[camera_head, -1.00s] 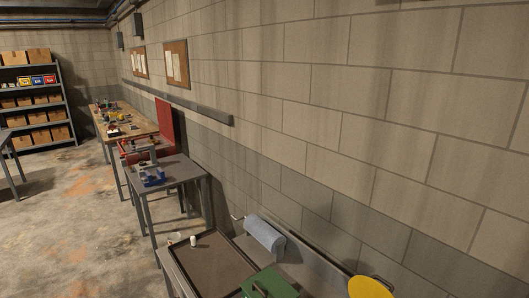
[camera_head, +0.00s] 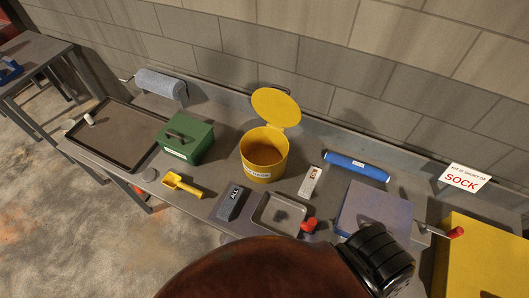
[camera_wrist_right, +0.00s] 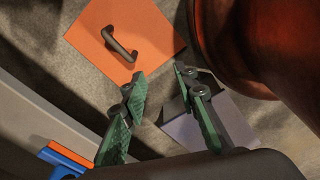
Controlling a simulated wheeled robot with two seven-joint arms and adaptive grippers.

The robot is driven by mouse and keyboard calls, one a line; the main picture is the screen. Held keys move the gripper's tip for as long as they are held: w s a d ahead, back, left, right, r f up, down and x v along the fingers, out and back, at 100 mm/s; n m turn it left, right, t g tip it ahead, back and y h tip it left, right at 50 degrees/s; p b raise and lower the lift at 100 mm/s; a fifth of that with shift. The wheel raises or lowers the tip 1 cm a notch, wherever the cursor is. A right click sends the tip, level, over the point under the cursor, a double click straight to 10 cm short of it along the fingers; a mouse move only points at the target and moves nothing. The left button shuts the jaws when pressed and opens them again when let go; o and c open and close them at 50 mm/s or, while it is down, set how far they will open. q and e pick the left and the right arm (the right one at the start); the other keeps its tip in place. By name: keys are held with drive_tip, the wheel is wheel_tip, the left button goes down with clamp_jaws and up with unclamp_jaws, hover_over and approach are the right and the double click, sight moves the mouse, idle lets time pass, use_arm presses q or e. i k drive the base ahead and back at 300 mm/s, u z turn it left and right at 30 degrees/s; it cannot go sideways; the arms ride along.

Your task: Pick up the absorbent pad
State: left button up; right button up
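A flat blue-grey square (camera_head: 372,215) that looks like the absorbent pad lies on the right part of the grey bench (camera_head: 232,112) in the head view. I cannot tell if it is one pad or a stack. My right gripper (camera_wrist_right: 157,82), with green finger pads, is open and empty in the right wrist view. A grey-violet flat piece (camera_wrist_right: 208,128) shows partly behind its right finger; I cannot tell if it is the same pad. Neither gripper shows in the head view, and my left gripper is not in view.
Beside the square are a blue roll (camera_head: 357,167), a small tray (camera_head: 262,212), a yellow bucket (camera_head: 264,154) and a yellow case (camera_head: 485,255). A green box (camera_head: 187,140) stands further left. The wrist view shows an orange panel (camera_wrist_right: 155,25) with a handle.

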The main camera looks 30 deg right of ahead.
sight(226, 212)
drive_tip(key=k, duration=1.25)
drive_tip(key=z, duration=0.3)
drive_tip(key=i, duration=0.75)
drive_tip(key=z, duration=0.6)
